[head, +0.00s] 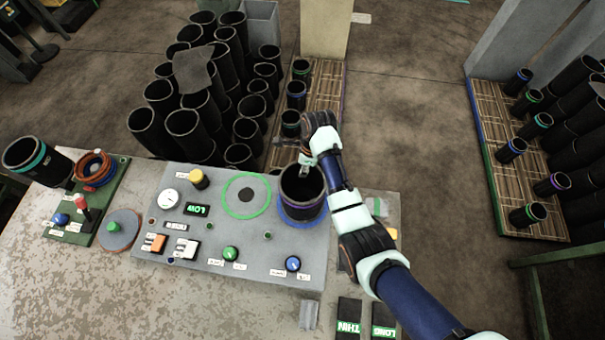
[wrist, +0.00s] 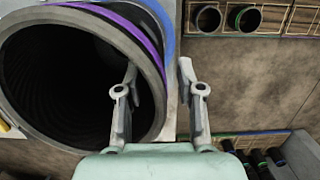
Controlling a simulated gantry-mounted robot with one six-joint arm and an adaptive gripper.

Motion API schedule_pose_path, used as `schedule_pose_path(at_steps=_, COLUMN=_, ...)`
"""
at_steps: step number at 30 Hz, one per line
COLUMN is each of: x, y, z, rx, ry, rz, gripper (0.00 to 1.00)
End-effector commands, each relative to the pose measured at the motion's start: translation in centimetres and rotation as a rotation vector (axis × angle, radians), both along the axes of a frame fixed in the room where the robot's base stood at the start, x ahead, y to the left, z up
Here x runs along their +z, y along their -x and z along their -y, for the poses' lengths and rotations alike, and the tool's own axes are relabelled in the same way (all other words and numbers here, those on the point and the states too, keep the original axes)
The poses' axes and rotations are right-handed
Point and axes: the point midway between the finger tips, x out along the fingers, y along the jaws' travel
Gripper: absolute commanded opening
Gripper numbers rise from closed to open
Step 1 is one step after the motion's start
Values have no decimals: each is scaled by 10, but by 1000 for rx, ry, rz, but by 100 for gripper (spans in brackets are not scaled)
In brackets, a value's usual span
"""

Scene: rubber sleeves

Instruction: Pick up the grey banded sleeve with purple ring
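The sleeve with the purple ring (head: 298,203) stands upright on the blue circle (head: 285,216) of the grey control panel. In the wrist view this sleeve (wrist: 60,90) fills the left side, with its open dark mouth and purple band facing me. My gripper (head: 310,163) is at the sleeve's upper right rim. In the wrist view my gripper (wrist: 158,67) is open, with the left finger over the mouth and the right finger outside the wall. The rim lies between the fingers. I cannot tell whether either finger touches it. My arm hides part of the sleeve's right side.
The grey panel (head: 200,262) carries knobs, buttons and an empty green circle (head: 229,204). Many black sleeves (head: 184,124) stand behind it. A wooden rack (head: 325,90) holds ringed sleeves, and another rack (head: 500,185) stands at right. A teal-ringed sleeve (head: 35,165) is at left.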

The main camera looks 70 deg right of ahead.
Motion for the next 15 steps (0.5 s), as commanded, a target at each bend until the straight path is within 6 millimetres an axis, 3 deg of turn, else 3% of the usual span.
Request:
schedule_pose_path(at_steps=4, x=1, y=0, z=0, rx=0, ry=0, rz=0, gripper=38)
schedule_pose_path(at_steps=11, x=1, y=0, z=0, rx=1, ry=0, rz=0, gripper=0)
schedule_pose_path(at_steps=15, x=1, y=0, z=0, rx=1, ry=0, rz=0, gripper=0)
